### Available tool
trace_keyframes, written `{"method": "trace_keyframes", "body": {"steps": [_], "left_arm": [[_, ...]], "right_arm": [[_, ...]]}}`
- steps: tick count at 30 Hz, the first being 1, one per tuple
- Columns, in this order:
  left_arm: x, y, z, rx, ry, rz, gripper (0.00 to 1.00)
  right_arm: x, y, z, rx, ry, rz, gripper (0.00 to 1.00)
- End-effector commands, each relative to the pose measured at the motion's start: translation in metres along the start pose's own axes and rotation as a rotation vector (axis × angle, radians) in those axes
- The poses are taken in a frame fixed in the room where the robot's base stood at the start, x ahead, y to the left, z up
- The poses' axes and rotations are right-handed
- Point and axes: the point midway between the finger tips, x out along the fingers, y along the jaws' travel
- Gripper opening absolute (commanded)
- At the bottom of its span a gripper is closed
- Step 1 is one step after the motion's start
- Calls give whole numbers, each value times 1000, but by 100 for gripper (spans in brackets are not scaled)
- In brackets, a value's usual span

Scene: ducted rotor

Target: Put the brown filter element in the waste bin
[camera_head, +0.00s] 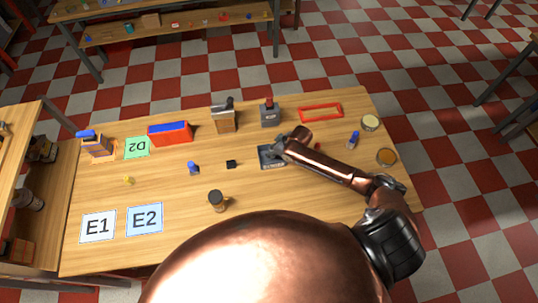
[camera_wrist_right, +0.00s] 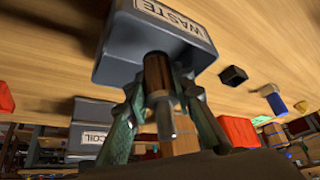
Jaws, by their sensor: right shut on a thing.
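The brown filter element (camera_wrist_right: 157,72) is a brown cylinder with a grey stem toward the camera. My right gripper (camera_wrist_right: 160,92) is shut on it; the fingers stand on either side. The waste bin (camera_wrist_right: 150,40) is a grey box with a WASTE label, directly beyond the element's end. I cannot tell whether the element is inside it or over it. In the head view the bin (camera_head: 265,162) is on the table, partly hidden by my right gripper (camera_head: 280,150), which also hides the element. My left gripper is not in view.
A black block (camera_head: 231,164), a blue-topped piece (camera_head: 193,168) and a dark cylinder (camera_head: 217,201) stand left of the bin. The front middle looks clear.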

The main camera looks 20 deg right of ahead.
Motion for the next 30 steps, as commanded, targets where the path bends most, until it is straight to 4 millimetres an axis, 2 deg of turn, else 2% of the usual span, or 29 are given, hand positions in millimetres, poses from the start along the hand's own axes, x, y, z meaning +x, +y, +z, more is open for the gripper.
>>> {"method": "trace_keyframes", "body": {"steps": [5, 12, 24, 25, 30], "left_arm": [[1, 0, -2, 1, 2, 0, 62], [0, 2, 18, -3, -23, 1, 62], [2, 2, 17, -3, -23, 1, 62], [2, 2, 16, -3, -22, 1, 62], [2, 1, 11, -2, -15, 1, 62]], "right_arm": [[12, 5, -1, -1, 0, -2, 0], [39, 6, 12, -2, 0, -2, 0], [44, 6, 15, -3, 0, -2, 0], [44, 6, 15, -3, 0, -2, 23], [43, 6, 15, -3, 0, -2, 35]]}}
